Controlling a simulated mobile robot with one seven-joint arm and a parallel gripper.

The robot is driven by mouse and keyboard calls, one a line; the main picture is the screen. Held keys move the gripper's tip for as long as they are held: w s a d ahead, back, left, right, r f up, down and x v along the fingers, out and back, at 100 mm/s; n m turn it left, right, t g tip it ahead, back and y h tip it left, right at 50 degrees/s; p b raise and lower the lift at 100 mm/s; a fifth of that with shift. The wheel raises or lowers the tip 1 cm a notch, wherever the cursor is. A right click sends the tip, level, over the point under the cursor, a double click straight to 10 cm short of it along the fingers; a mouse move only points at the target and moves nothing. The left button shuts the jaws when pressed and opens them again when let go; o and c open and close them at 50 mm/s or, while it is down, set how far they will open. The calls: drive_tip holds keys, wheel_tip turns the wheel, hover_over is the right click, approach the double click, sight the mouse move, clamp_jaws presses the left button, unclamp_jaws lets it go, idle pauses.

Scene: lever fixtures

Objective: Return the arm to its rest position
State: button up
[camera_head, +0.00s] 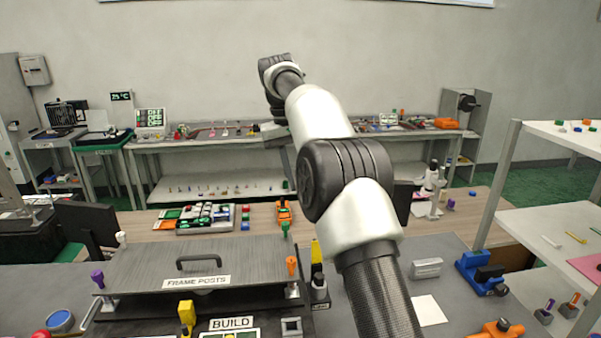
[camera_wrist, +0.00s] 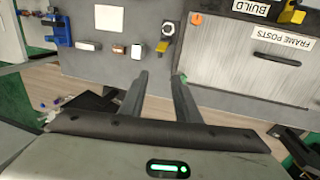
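My arm (camera_head: 330,130) reaches up and forward across the middle of the head view, over the workbench. The body of my gripper is mostly hidden behind the arm there. In the wrist view my gripper (camera_wrist: 160,82) has its two fingers apart, with nothing between them. The right fingertip appears close to a green post top (camera_wrist: 183,77); I cannot tell whether they touch. The same green post (camera_head: 285,229) stands at the back right corner of the grey FRAME POSTS panel (camera_head: 150,265), which has a dark handle (camera_head: 198,260).
A yellow-topped block (camera_head: 317,275), a blue device (camera_head: 482,270) and a grey block (camera_head: 427,268) sit to the right. A monitor (camera_head: 88,222) is at left. White shelves (camera_head: 550,225) stand at far right.

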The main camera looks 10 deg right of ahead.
drive_tip(key=shift+r, duration=0.1)
drive_tip(key=s+d+r+t+y, duration=0.1)
drive_tip(key=s+r, duration=0.4)
drive_tip(key=s, duration=0.3)
drive_tip(key=s+d+r+t, duration=0.15)
drive_tip(key=s+r, duration=0.25)
drive_tip(key=s, duration=0.4)
drive_tip(key=s+f+t, duration=0.1)
drive_tip(key=s+f, duration=0.2)
drive_tip(key=s, duration=0.4)
drive_tip(key=s+f+t, duration=0.1)
drive_tip(key=s+f, duration=0.3)
drive_tip(key=s, duration=0.3)
drive_tip(key=s+d+f+t+y, duration=0.1)
drive_tip(key=s+f, duration=0.3)
drive_tip(key=s, duration=0.3)
drive_tip(key=shift+s, duration=0.3)
drive_tip(key=shift+d, duration=0.2)
